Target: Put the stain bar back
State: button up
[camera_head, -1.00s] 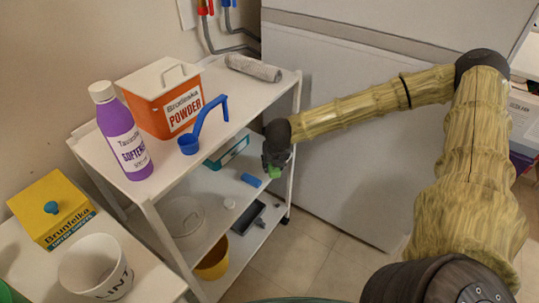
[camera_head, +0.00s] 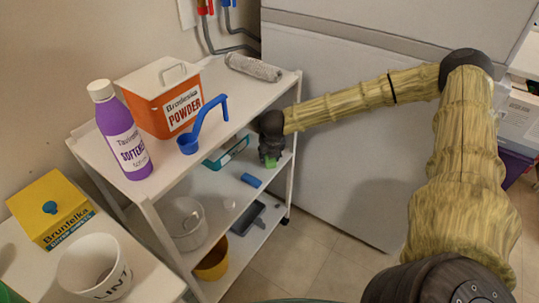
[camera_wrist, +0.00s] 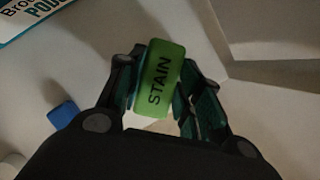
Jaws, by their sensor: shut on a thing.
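The stain bar (camera_wrist: 158,80) is a green block with the word STAIN on it. In the wrist view it sits between the fingers of my gripper (camera_wrist: 160,95), which is shut on it. In the head view my gripper (camera_head: 270,152) is at the right end of the shelf unit, between the top shelf and the middle shelf (camera_head: 228,190). The bar shows there as a small green patch (camera_head: 270,162) under the gripper. I cannot tell whether the bar touches the shelf.
A blue block (camera_head: 251,180) and a teal-edged box (camera_head: 226,153) are on the middle shelf. The top shelf holds an orange powder tub (camera_head: 165,105), a blue scoop (camera_head: 200,125), a purple softener bottle (camera_head: 122,140) and a grey roll (camera_head: 253,67). Shelf posts stand close to my gripper.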

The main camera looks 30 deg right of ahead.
jog(key=shift+f, duration=0.1)
jog(key=o, duration=1.2)
jog(key=shift+c, duration=0.2)
jog(key=shift+s+a+r, duration=0.1)
jog(key=shift+s+r, duration=0.1)
jog(key=shift+r, duration=0.5)
jog(key=s+a, duration=0.4)
jog(key=s, duration=0.7)
jog(key=shift+s+a+p, duration=0.15)
jog(key=shift+a+p, duration=0.1)
jog(key=shift+p, duration=0.05)
jog(key=shift+f, duration=0.1)
